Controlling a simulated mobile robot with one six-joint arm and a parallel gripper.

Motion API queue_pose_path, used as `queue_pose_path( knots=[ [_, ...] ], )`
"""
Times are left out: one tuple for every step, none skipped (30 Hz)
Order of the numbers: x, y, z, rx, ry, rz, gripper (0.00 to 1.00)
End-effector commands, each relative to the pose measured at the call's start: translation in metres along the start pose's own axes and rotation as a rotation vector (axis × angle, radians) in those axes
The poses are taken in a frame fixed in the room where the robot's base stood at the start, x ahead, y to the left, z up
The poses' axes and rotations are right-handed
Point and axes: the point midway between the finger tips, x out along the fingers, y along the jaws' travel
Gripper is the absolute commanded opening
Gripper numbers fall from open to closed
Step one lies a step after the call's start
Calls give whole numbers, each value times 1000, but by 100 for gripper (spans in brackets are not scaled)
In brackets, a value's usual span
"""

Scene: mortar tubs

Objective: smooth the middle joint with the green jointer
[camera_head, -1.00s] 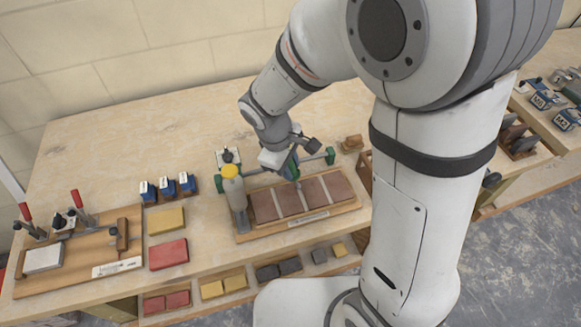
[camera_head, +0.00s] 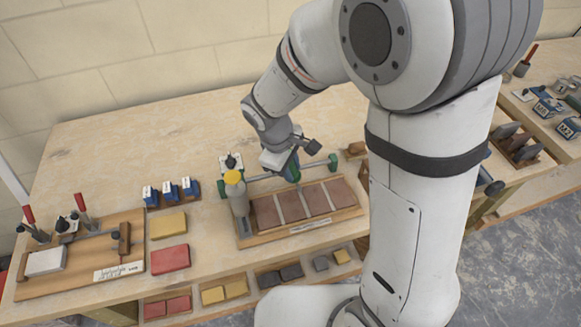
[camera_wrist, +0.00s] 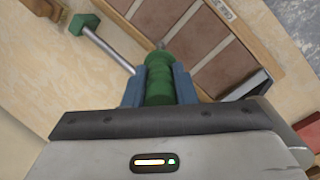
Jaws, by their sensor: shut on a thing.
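My gripper (camera_head: 290,170) is shut on the green jointer, whose ribbed green handle (camera_wrist: 158,82) stands between the blue-grey fingers in the wrist view. The jointer's lower end is small and partly hidden; it is by the far edge of the brick row, near the middle joint (camera_head: 303,203). I cannot tell whether it touches the joint. The row of red-brown bricks (camera_head: 316,199) lies on a wooden board (camera_head: 300,232) with light joints between the bricks. The bricks also show in the wrist view (camera_wrist: 190,43).
A rod with green end blocks (camera_head: 333,162) runs behind the board. The table's back left is clear.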

Motion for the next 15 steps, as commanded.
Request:
queue_pose_path(
  knots=[
    [1,0,0,-1,1,1,2],
    [0,0,0,-1,1,1,2],
    [-2,1,0,-1,1,1,2],
    [-4,1,0,0,1,1,2],
    [-6,2,1,0,1,1,2],
    [-10,2,2,0,1,1,2],
    [-13,3,2,0,1,1,2],
    [-16,3,2,0,1,1,2],
    [-21,4,3,0,1,1,2],
    [-24,4,4,0,1,1,2],
    [-27,5,4,0,1,1,2],
    [-31,6,5,0,1,1,2],
    [-34,6,5,0,2,1,2],
    [-37,7,6,0,2,1,2],
    [-41,7,6,0,2,1,2]
  ],
)
